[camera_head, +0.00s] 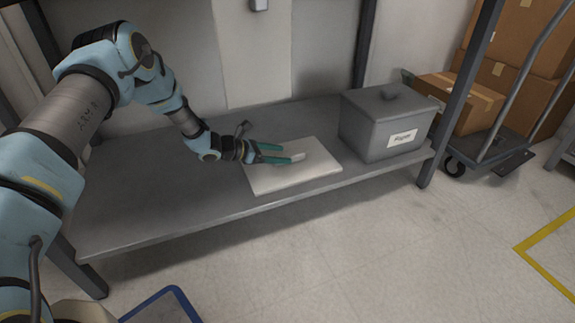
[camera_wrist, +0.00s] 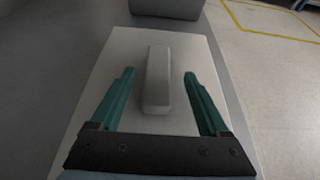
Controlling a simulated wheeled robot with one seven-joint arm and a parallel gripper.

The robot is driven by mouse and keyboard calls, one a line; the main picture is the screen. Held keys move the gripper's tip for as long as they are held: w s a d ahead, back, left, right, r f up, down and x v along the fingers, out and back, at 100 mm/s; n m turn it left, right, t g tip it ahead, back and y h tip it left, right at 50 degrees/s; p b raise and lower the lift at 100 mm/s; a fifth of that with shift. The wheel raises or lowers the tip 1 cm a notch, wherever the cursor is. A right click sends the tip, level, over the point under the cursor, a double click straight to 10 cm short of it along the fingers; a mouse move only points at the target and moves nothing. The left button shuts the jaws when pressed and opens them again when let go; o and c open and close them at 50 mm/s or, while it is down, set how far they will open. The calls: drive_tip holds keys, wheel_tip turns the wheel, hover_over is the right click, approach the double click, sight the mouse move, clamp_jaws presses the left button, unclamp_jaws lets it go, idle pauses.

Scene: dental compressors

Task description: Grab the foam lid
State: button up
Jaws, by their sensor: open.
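A flat pale slab, which looks like the foam lid (camera_head: 318,171), lies on the grey shelf. A raised bar-shaped handle (camera_wrist: 158,82) runs along its middle, and the slab's bare top also shows in the wrist view (camera_wrist: 205,55). My gripper (camera_head: 287,154) is low over the slab, coming from the left. Its teal fingers are open, one on each side of the handle, with a gap to it on both sides in the wrist view (camera_wrist: 159,74). Nothing is held. The fingers hide part of the handle in the head view.
A grey lidded bin (camera_head: 378,135) with a white label stands right of the slab, near its far end. Shelf posts (camera_head: 460,90) rise at the corners. Cardboard boxes (camera_head: 455,103) and a cart (camera_head: 497,145) are at the right. The shelf's left part is clear.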

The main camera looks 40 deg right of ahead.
sight(291, 153)
drive_tip(key=b+x, duration=0.3)
drive_tip(key=x, duration=0.2)
drive_tip(key=shift+r, duration=0.1)
drive_tip(key=shift+s+d, duration=0.1)
drive_tip(key=shift+d, duration=0.45)
drive_tip(key=shift+c, duration=0.4)
clamp_jaws()
